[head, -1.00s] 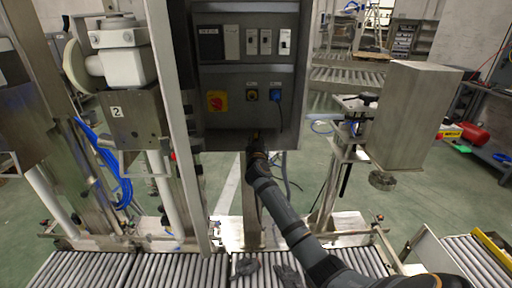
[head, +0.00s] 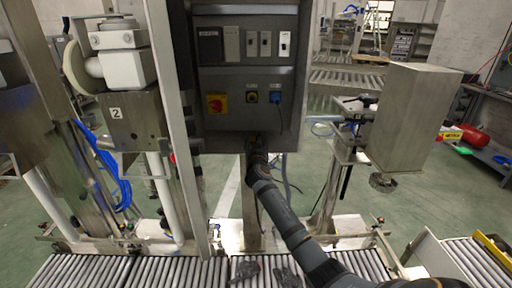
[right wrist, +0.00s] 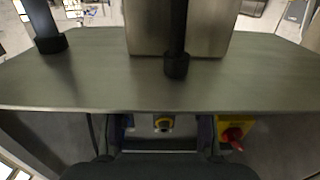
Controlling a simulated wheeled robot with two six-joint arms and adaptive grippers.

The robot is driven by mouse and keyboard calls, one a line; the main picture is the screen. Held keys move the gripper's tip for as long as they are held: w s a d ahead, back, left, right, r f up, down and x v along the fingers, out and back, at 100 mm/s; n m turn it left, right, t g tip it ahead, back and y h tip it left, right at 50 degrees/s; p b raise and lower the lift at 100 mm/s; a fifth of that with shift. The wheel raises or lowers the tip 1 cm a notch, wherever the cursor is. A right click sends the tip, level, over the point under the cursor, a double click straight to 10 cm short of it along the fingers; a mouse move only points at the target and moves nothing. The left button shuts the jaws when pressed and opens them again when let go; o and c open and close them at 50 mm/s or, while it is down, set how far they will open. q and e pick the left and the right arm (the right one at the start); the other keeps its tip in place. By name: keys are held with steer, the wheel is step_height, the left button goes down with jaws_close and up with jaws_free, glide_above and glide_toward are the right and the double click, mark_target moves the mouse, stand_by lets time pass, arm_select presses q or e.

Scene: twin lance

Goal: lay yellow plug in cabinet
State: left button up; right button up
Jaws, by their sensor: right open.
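The cabinet (head: 225,125) is a grey box on a post in the middle of the head view. A yellow-and-black round fitting (head: 252,97) sits on its front; whether it is the yellow plug or its socket I cannot tell. My right gripper (head: 255,143) is at the cabinet's lower edge, below this fitting. Nothing is clearly held. My left gripper is not in view.
A blue plug (head: 275,96) with a hanging cable is right of the yellow fitting. A red knob on a yellow plate (head: 216,103) is left of it. The roller conveyor (head: 180,270) runs below, with dark glove-like things (head: 245,267) on it.

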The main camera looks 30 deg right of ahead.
steer(key=v, duration=1.1)
steer(key=shift+s, duration=0.3)
step_height(320, 180, down, 24)
steer(key=s+a+n+g+y, duration=0.1)
steer(key=s+n+g+y, duration=0.1)
steer(key=n+g+y, duration=0.2)
steer(key=s+a+f+g+y, duration=0.1)
steer(key=s+f, duration=0.3)
steer(key=f, duration=0.3)
steer(key=s+a+f+n+g, duration=0.1)
steer(key=s+f, duration=0.2)
steer(key=f, duration=0.3)
steer(key=s+a+f+g+y, duration=0.1)
steer(key=s+f, duration=0.3)
steer(key=f, duration=0.3)
steer(key=s+a+f+n+g+y+p, duration=0.1)
steer(key=s+a+f+g+y, duration=0.2)
steer(key=s+f, duration=1.25)
steer(key=s+a+f+g, duration=0.1)
steer(key=s+f+g, duration=0.1)
steer(key=s, duration=0.9)
steer(key=s+a+f+g, duration=0.2)
steer(key=s+f, duration=0.1)
steer(key=s, duration=0.9)
steer(key=shift+a+n, duration=0.2)
steer(key=shift+n, duration=0.2)
